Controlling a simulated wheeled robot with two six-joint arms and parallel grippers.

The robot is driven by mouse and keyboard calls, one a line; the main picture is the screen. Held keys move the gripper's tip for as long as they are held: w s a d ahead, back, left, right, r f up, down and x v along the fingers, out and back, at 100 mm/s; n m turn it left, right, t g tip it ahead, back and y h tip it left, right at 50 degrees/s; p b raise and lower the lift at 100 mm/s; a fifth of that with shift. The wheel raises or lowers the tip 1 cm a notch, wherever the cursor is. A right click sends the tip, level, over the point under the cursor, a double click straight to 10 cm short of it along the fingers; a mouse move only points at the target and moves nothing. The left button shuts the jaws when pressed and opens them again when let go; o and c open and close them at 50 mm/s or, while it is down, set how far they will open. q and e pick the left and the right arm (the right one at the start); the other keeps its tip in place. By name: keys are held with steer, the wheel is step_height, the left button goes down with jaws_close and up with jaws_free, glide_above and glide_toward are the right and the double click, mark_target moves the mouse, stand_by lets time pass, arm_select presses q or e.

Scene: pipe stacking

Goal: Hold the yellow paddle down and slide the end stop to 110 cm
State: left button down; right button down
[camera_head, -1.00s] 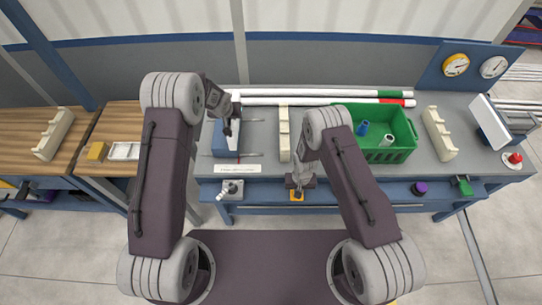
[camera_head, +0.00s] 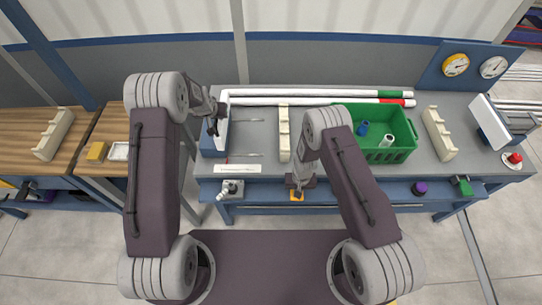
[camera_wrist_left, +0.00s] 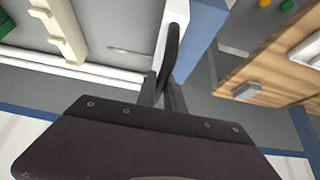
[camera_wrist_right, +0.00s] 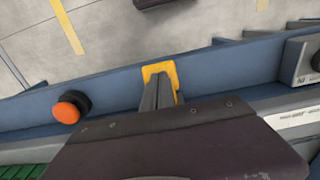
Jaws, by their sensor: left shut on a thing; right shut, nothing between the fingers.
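The end stop (camera_head: 214,140), a blue block with a white face, stands at the left end of the grey bench. My left gripper (camera_head: 213,127) is shut on it from above; it also shows in the left wrist view (camera_wrist_left: 203,30), with the fingertips partly hidden. The yellow paddle (camera_head: 297,196) is at the bench's front edge. My right gripper (camera_head: 296,187) is shut and empty, its fingertips at the paddle (camera_wrist_right: 158,68), seemingly touching it. I cannot tell how far the paddle is pressed. Any scale reading is too small to read.
Long white pipes (camera_head: 300,97) lie along the back. A cream notched rack (camera_head: 284,135) stands right of the end stop, and a green crate (camera_head: 397,153) farther right. A wooden bench (camera_head: 120,117) lies left. An orange knob (camera_wrist_right: 68,110) is beside the paddle.

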arm_select(q)
steer(key=shift+f, duration=0.1)
arm_select(e)
steer(key=shift+r, duration=2)
arm_select(q)
steer(key=c, duration=1.2)
jaws_free()
steer(key=shift+o, duration=0.2)
steer(key=shift+w+d, duration=0.1)
steer(key=shift+w, duration=0.1)
arm_select(e)
steer(key=shift+w+f, duration=0.1)
steer(key=shift+w, duration=0.05)
arm_select(q)
steer(key=shift+s, duration=0.15)
steer(key=shift+v, duration=3.5)
